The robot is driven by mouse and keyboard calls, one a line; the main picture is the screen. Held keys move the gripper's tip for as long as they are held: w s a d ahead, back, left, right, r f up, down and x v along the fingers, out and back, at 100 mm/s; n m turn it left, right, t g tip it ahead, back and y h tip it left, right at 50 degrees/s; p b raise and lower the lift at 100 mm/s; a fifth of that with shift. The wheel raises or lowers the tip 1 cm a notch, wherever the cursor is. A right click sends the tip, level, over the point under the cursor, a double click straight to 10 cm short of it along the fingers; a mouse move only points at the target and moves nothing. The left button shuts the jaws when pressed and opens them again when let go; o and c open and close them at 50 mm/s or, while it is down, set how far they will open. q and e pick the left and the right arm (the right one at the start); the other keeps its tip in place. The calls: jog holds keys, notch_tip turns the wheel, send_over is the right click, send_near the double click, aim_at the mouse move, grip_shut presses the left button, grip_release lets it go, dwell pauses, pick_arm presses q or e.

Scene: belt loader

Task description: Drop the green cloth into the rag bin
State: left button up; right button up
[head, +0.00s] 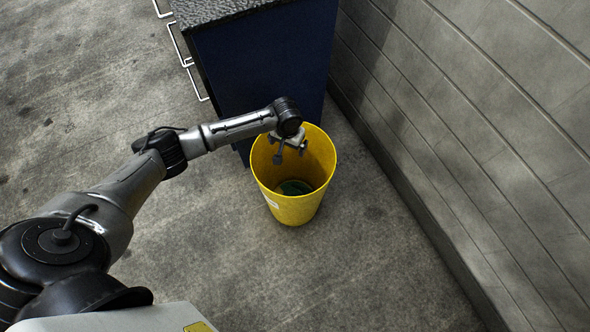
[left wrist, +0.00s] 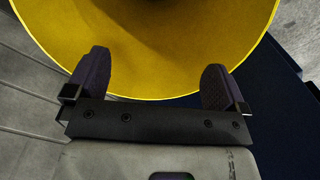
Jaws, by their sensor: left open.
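The rag bin (head: 287,207) is a yellow, open-topped bucket standing upright on the floor beside a dark blue cabinet. The green cloth (head: 294,187) shows as a dark green patch at the bottom inside the bin. My left gripper (head: 290,158) is above the bin's opening, fingers pointing down, open and empty. In the left wrist view, its two dark fingers (left wrist: 155,80) are spread wide over the yellow rim (left wrist: 190,95), with nothing between them. The cloth cannot be seen in the left wrist view. My right gripper is not in view.
The dark blue cabinet (head: 262,65) with a black speckled top and metal handles stands just behind the bin. A grey panelled wall (head: 470,130) runs along the right. The concrete floor (head: 340,270) in front of the bin is clear.

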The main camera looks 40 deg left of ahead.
pick_arm(q)
notch_tip(320, 180, up, 13)
jog(key=p, duration=0.5)
jog(key=shift+r, duration=0.15)
dwell(0.4)
